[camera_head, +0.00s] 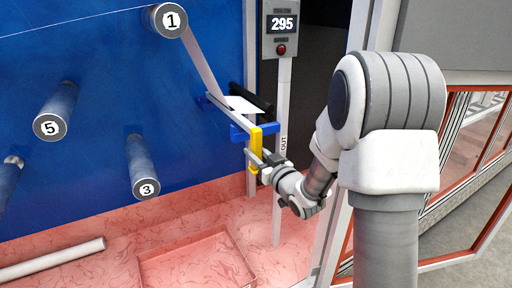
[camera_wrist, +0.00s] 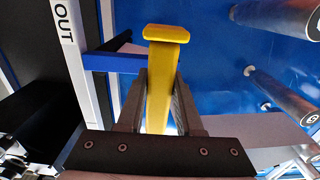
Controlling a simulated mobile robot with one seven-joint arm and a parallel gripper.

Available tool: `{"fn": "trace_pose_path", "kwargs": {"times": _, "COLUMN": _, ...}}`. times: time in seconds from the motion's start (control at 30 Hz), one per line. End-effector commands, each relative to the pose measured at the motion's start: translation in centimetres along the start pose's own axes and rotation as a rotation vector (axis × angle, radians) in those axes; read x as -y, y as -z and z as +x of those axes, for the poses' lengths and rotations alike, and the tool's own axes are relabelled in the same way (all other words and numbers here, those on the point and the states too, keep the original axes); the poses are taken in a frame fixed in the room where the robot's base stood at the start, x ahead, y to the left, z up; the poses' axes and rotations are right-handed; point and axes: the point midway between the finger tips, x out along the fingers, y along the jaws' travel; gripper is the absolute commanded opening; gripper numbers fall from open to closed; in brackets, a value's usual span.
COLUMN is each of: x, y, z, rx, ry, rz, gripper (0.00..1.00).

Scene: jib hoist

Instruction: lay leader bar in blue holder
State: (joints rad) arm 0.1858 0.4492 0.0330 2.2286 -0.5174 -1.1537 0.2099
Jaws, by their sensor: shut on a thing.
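The leader bar (camera_head: 228,113) is a long pale bar, with the white web strip from roller 1 reaching its far end. A yellow grip (camera_head: 255,146) stands at its near end and also shows in the wrist view (camera_wrist: 162,75). My gripper (camera_head: 260,163) is shut on the yellow grip, with one jaw on each side of it in the wrist view (camera_wrist: 160,95). The blue holder (camera_head: 239,132) is right beside the bar behind the grip; part of it shows at left in the wrist view (camera_wrist: 112,62). Whether the bar rests in it cannot be told.
A grey post (camera_head: 281,110) marked OUT stands just right of the holder, with a display reading 295 (camera_head: 283,23). Rollers 1 (camera_head: 170,20), 3 (camera_head: 144,170) and 5 (camera_head: 54,115) project from the blue wall. A white tube (camera_head: 50,260) lies on the red floor.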

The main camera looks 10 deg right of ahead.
Motion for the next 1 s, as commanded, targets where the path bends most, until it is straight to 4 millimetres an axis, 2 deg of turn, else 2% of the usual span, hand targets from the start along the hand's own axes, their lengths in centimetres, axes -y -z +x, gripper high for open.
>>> {"fn": "trace_pose_path", "kwargs": {"times": 0.33, "x": 0.0, "y": 0.0, "z": 0.0, "rx": -0.004, "ry": 0.001, "rz": 0.000, "gripper": 0.00}}
{"fn": "trace_pose_path", "kwargs": {"times": 1.0, "x": 0.0, "y": -2.0, "z": 0.0, "rx": -0.002, "ry": 0.001, "rz": 0.000, "gripper": 0.00}}
